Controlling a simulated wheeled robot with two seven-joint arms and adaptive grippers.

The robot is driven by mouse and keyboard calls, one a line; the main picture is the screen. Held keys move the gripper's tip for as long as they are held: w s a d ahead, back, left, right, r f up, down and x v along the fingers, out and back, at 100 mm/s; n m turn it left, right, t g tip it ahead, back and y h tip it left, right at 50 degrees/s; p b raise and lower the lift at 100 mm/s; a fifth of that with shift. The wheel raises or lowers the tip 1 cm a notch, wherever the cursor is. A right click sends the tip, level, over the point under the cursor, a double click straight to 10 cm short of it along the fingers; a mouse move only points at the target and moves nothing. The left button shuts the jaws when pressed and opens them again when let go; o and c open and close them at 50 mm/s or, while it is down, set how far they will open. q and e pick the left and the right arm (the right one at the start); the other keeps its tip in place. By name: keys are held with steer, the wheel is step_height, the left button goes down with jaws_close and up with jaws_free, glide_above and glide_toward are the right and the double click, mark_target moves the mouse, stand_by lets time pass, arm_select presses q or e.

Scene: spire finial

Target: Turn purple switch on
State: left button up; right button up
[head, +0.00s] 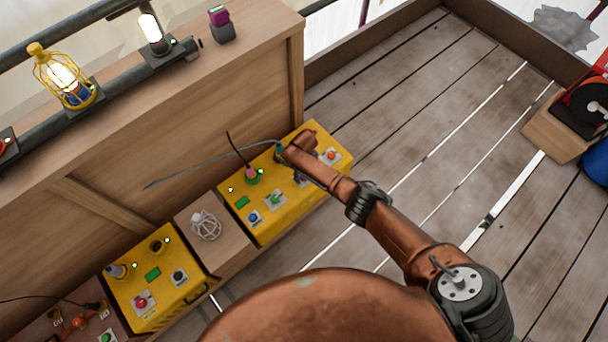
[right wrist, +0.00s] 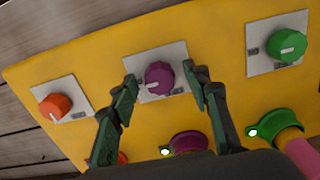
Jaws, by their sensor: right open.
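The purple switch (right wrist: 159,77) is a round knob on a light square plate on a yellow panel, in the right wrist view. My right gripper (right wrist: 160,76) is open, with one dark finger on each side of the knob. Small gaps seem to show between fingers and knob; contact is not clear. The knob's setting is too small to read. In the head view my right gripper (head: 293,158) is over the far yellow box (head: 245,211), and my arm and gripper hide the purple switch there. My left gripper is not in view.
An orange knob (right wrist: 55,107) and a green knob (right wrist: 288,47) flank the purple one. A purple socket (right wrist: 188,142) and a pink plug (right wrist: 299,152) are close below. A purple-topped lamp (head: 220,24) stands on the wooden wall (head: 200,90).

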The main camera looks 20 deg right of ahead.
steer(key=shift+r, duration=0.1)
step_height(320, 180, up, 12)
stand_by(0.5)
steer(key=shift+s+f, duration=0.1)
steer(key=shift+f, duration=0.1)
